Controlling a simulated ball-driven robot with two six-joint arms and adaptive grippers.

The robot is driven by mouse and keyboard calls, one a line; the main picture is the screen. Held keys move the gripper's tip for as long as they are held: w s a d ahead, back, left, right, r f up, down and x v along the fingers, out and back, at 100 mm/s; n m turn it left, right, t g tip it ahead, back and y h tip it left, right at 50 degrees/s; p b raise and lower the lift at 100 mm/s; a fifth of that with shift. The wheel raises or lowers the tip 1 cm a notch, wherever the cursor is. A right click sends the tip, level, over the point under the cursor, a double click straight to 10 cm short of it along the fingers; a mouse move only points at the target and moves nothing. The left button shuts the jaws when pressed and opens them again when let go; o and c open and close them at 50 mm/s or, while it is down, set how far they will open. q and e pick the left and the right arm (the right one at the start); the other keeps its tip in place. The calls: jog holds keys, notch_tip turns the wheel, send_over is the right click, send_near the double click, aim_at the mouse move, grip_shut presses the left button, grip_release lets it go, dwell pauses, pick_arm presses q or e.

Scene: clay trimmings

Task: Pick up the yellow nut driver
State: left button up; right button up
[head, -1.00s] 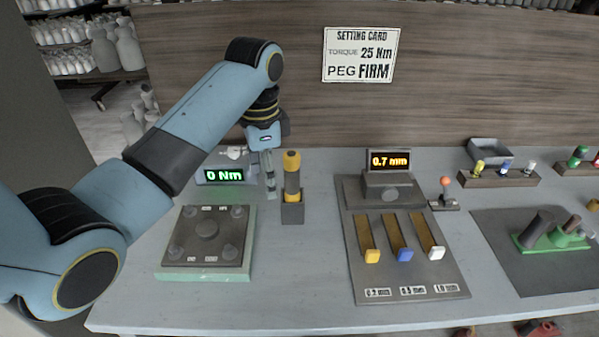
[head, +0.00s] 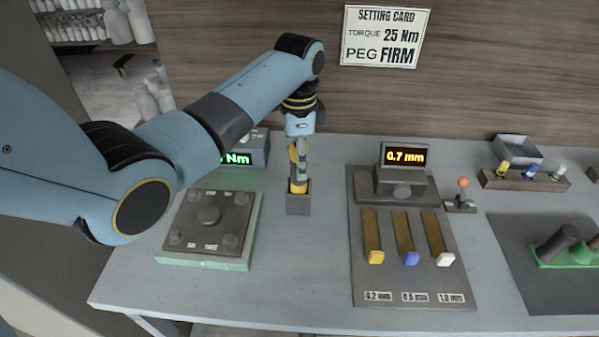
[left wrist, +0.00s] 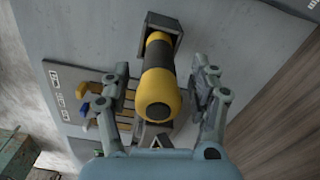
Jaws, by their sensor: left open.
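The yellow nut driver (head: 298,187), yellow with a dark grip band, stands upright in a small grey holder (head: 298,204) on the bench. My left gripper (head: 300,160) is right at the driver in the head view and partly hides it. In the left wrist view the driver (left wrist: 160,85) lies between the two open fingers of my left gripper (left wrist: 162,100), with a visible gap on each side. The holder shows beyond it in the left wrist view (left wrist: 172,28). My right gripper is not in view.
A dark plate with round knobs on a green base (head: 208,222) is left of the holder. A slider panel (head: 440,290) with a 0.7 mm display (head: 405,157) is to the right. A setting card (head: 384,37) hangs on the wooden back wall. Bare bench lies in front of the holder.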

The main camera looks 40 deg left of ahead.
aim_at(297, 187)
pick_arm(q)
notch_tip(297, 187, down, 2)
jog(key=shift+s+d+f, duration=0.1)
jog(key=shift+f, duration=0.45)
jog(key=c, duration=0.8)
grip_shut()
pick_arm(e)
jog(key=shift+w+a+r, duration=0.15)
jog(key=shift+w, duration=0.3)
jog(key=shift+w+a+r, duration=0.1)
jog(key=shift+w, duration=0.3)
